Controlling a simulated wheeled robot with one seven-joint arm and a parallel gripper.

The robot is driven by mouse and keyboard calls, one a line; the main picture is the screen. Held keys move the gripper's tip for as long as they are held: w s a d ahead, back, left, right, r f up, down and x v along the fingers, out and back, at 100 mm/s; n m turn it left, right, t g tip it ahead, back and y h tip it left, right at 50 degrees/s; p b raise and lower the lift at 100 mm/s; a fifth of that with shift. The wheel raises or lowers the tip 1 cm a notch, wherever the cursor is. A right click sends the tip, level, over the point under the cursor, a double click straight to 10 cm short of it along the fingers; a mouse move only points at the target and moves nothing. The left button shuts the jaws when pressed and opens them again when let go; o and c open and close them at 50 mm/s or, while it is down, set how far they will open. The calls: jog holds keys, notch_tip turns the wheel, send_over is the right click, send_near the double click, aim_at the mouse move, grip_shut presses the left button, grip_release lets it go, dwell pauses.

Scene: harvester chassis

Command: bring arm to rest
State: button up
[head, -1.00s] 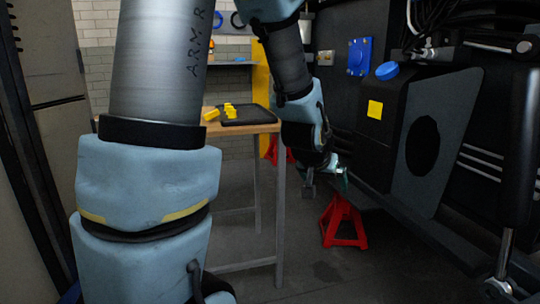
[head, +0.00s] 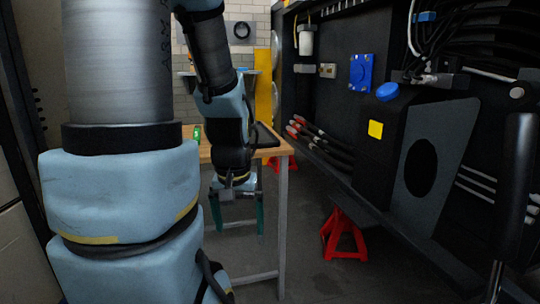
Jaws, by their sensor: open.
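My arm fills the left and middle of the head view. My gripper (head: 238,212) hangs at the end of it, pointing down, with two green fingers spread apart. It is open, and nothing shows between the fingers. It hangs in front of the wooden workbench (head: 270,144), and its fingertips are below the height of the bench top. My arm hides much of the bench.
The dark chassis (head: 330,110) stands on the right, with a blue plate (head: 361,73), a blue cap (head: 387,91), a yellow square (head: 375,129) and several red-tipped hoses (head: 310,129). A red jack stand (head: 343,236) is on the floor beneath it. Floor between bench and chassis is clear.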

notch_tip(320, 180, up, 19)
jog(key=p, duration=1.7)
jog(key=shift+c, duration=0.3)
